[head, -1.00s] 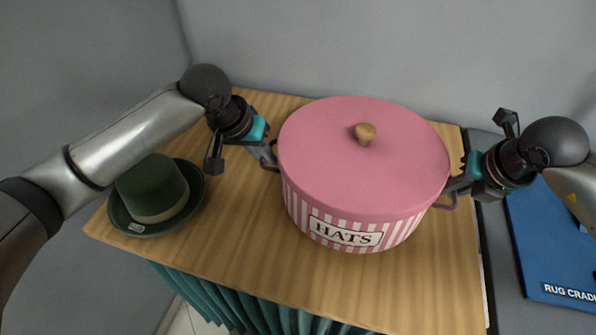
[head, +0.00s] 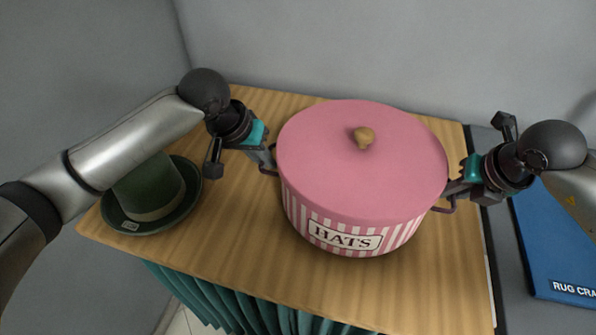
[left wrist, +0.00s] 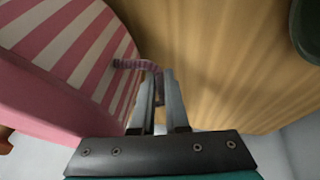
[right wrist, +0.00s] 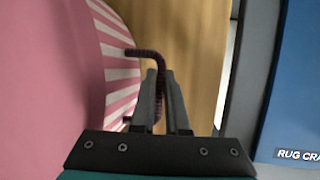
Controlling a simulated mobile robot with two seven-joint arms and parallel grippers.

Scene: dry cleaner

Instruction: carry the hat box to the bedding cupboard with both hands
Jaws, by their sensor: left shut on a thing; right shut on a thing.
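The hat box (head: 355,170) is round, with a plain pink lid, a wooden knob and pink-and-white striped sides with a "HATS" label. It is upright over the wooden table top; I cannot tell whether it touches the wood. My left gripper (head: 268,162) is shut on its left handle, which also shows in the left wrist view (left wrist: 130,64). My right gripper (head: 452,190) is shut on its right handle, a dark loop in the right wrist view (right wrist: 140,53). I cannot identify the bedding cupboard in these views.
A green hat (head: 150,190) lies at the table's left end, under my left arm. The wooden table top (head: 250,260) is clear in front of the box. A teal curtain (head: 220,300) hangs below its front edge. A blue rug cradle (head: 560,240) lies at the right. A grey wall stands behind.

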